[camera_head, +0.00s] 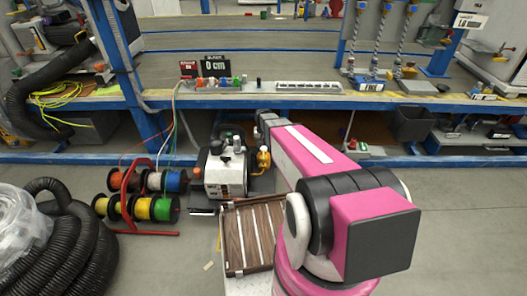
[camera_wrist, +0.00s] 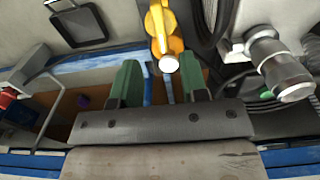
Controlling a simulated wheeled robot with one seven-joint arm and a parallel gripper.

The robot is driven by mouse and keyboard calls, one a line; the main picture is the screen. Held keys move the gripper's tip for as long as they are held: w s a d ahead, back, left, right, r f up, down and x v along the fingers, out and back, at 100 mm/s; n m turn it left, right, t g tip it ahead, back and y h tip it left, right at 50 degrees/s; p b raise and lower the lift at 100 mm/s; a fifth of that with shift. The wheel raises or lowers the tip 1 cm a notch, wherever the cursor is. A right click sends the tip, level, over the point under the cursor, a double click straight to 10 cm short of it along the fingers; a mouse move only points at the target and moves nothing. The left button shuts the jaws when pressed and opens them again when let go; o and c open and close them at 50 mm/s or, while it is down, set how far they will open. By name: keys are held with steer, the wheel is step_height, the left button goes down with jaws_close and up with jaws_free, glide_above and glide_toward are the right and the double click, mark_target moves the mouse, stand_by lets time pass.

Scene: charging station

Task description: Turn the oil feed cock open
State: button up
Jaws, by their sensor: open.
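A yellow fitting with a white round tip (camera_wrist: 161,30), which looks like the oil feed cock, is at the top middle of the wrist view. In the head view a yellow part (camera_head: 263,158) shows at the right side of a white machine (camera_head: 226,172). My gripper (camera_wrist: 159,82) is open, with green fingertips spread apart and nothing held between them. The yellow fitting lies beyond the fingertips, roughly in line with the gap. I cannot tell how far off it is, or whether the cock is open or closed. My arm hides the gripper in the head view.
A metal cylinder (camera_wrist: 282,65) and dark hoses are right of the gripper in the wrist view; a dark-framed part (camera_wrist: 78,22) is left. In the head view, cable spools (camera_head: 140,193) stand left of the machine, a slatted brown box (camera_head: 252,236) in front, and a workbench (camera_head: 290,100) behind.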

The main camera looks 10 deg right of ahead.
steer(key=shift+r, duration=1.8)
steer(key=s+r+n, duration=0.1)
steer(key=s+r, duration=0.5)
steer(key=s, duration=0.4)
steer(key=s+r+n, duration=0.1)
steer(key=s+r, duration=0.5)
steer(key=s, duration=0.4)
steer(key=shift+s+r, duration=0.15)
